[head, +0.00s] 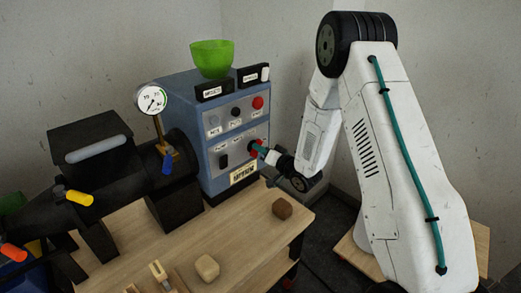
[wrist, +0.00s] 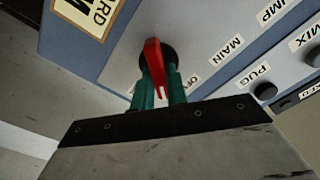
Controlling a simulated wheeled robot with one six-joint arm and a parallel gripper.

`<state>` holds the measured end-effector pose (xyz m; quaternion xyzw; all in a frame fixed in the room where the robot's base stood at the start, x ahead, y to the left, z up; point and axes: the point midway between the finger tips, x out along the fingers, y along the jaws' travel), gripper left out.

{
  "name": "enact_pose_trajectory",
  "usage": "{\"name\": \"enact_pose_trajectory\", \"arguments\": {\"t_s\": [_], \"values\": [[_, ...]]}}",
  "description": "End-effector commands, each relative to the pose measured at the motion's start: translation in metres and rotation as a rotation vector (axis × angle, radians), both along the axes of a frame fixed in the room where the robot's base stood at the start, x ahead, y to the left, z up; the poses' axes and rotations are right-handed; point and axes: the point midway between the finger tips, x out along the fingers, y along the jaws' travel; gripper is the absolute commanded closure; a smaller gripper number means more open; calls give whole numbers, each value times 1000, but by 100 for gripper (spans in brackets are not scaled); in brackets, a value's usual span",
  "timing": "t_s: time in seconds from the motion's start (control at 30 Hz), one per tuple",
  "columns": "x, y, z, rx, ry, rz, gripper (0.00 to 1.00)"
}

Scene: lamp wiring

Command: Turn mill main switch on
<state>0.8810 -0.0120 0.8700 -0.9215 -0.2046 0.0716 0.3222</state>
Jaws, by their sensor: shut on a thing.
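The mill main switch (wrist: 153,55) is a red lever on a round black base, beside a label reading MAIN, in the wrist view. My gripper (wrist: 160,80) has its two teal fingers shut on the red lever, one on each side. In the wrist view the lever points down toward the gripper's body. In the head view my gripper (head: 262,151) reaches from the right to the lower right of the blue control box (head: 233,130). The switch is mostly hidden by the fingers there. Part of the lettering near the switch is covered by the fingers.
A green bowl (head: 211,60) stands on top of the box. Other controls include a red button (head: 258,102) and a black switch (head: 223,161). A brown block (head: 282,208) and a pale block (head: 207,267) lie on the wooden table (head: 240,235). A gauge (head: 151,98) stands left of the box.

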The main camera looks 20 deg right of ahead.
Motion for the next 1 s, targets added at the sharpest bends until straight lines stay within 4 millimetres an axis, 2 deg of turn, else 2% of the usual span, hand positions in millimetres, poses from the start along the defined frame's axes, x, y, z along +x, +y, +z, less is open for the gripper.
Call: {"name": "enact_pose_trajectory", "arguments": {"t_s": [0.6,1.0], "values": [[1,-2,-4,522,244,-1,100],[1,-3,-5,757,353,-2,100]]}}
